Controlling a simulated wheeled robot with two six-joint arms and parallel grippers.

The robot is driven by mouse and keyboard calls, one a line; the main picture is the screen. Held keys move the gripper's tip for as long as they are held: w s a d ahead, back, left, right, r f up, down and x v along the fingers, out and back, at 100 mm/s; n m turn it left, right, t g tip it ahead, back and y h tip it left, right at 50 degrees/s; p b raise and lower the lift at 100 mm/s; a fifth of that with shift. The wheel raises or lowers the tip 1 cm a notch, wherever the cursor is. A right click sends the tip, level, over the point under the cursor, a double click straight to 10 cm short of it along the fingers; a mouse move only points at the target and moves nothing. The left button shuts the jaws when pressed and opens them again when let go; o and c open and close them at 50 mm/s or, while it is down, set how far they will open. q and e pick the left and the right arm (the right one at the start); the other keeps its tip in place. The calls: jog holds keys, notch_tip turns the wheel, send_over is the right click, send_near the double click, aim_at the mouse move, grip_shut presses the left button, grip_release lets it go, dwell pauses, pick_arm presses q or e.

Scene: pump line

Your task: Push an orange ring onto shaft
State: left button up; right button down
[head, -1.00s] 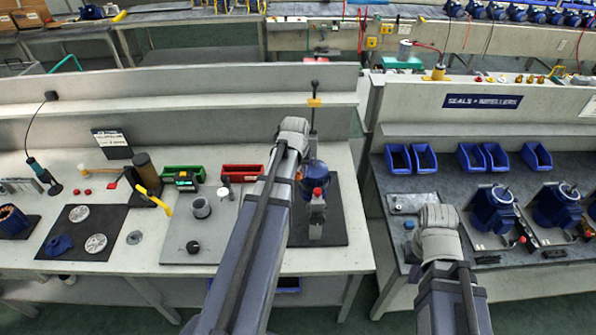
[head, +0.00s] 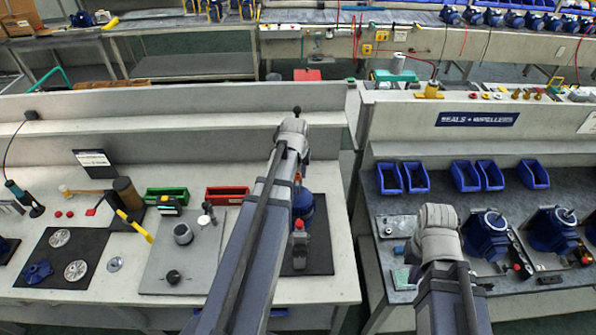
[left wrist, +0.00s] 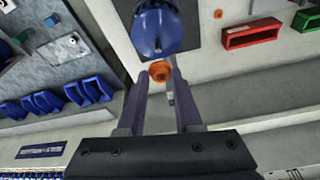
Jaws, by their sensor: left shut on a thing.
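The orange ring (left wrist: 160,70) is between the fingertips of my left gripper (left wrist: 161,76) in the left wrist view. The gripper is shut on it. Just beyond the ring is a blue pump body (left wrist: 158,28) with a rounded face, on a dark mat (left wrist: 180,7).
Green (head: 166,194) and red (head: 228,195) bins stand at the back of the left bench. A grey plate (head: 160,262) lies left of my left arm. The right bench holds blue bins and several blue pumps. A gap separates the benches.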

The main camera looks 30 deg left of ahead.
aim_at(298, 189)
pick_arm(q)
jog(key=shift+b+x, duration=0.95)
jog(key=shift+x, duration=0.25)
jog(key=shift+s+d+f+b, duration=0.1)
jog(key=shift+s+f+b, duration=0.1)
jog(key=shift+f+b, duration=0.75)
jog(key=shift+w+f, duration=0.1)
jog(key=shift+d, duration=0.1)
jog(key=shift+f+b, duration=2.05)
jog(key=shift+b, duration=0.1)
grip_shut()
dwell(2.8)
